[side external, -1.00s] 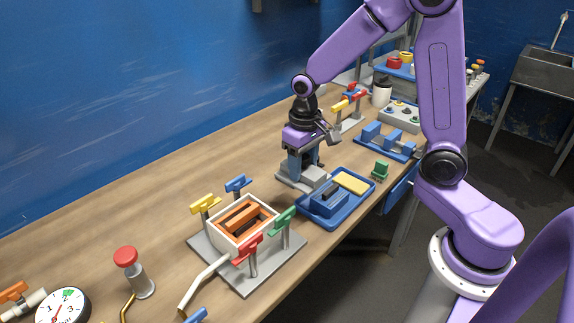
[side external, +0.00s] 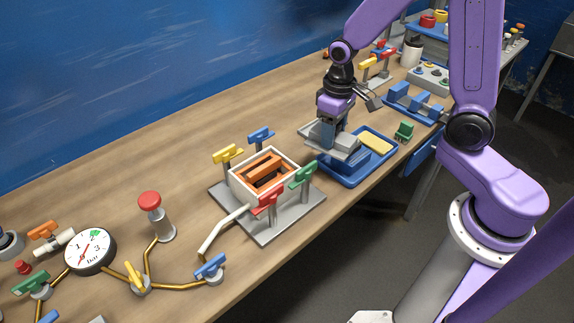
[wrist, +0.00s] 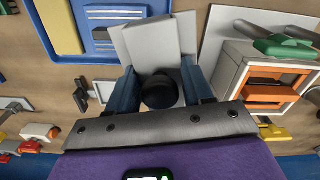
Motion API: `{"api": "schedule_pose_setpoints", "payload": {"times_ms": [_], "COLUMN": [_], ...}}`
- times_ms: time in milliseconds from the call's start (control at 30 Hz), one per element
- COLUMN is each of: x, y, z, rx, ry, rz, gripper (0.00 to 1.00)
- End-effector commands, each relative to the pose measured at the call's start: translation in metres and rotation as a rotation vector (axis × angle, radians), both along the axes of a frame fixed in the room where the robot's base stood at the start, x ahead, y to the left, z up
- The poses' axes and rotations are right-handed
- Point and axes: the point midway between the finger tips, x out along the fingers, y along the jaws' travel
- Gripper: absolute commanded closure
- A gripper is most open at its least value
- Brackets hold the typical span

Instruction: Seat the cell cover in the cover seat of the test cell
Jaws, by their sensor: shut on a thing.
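My gripper (side external: 335,134) points down and is shut on the cell cover (side external: 338,149), a flat grey piece. In the wrist view the cover (wrist: 150,42) lies beyond the fingers, and a round black knob (wrist: 160,90) sits between them. The test cell (side external: 236,188) is a pale square box with orange parts inside, on a grey base plate (side external: 264,236). Its top is open. The cover is beyond and right of the cell, beside and partly in front of the blue tray; it is apart from the cell. Its height over the table is hard to tell.
Yellow (side external: 227,154), blue (side external: 261,138), green (side external: 303,174) and red (side external: 265,203) clamps stand around the cell. The blue tray (side external: 349,184) holds a yellow pad (side external: 376,145). The table behind the cell is clear.

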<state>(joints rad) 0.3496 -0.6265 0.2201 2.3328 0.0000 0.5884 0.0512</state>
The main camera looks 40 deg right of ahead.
Motion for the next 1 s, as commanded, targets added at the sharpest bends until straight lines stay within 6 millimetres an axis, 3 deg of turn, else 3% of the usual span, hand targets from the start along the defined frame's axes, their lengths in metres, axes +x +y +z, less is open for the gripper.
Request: {"api": "schedule_pose_setpoints", "payload": {"times_ms": [300, 600, 833, 1000], "x": [-0.026, -0.067, -0.081, -0.067], "y": [0.066, 0.106, 0.115, 0.123], "z": [0.062, 0.110, 0.123, 0.116], "rx": [0.002, 0.000, 0.000, 0.000], "ry": [-0.010, -0.007, -0.001, 0.004], "rz": [0.623, 1.158, 1.337, 1.349], "gripper": [0.85, 0.85, 0.85, 0.85]}}
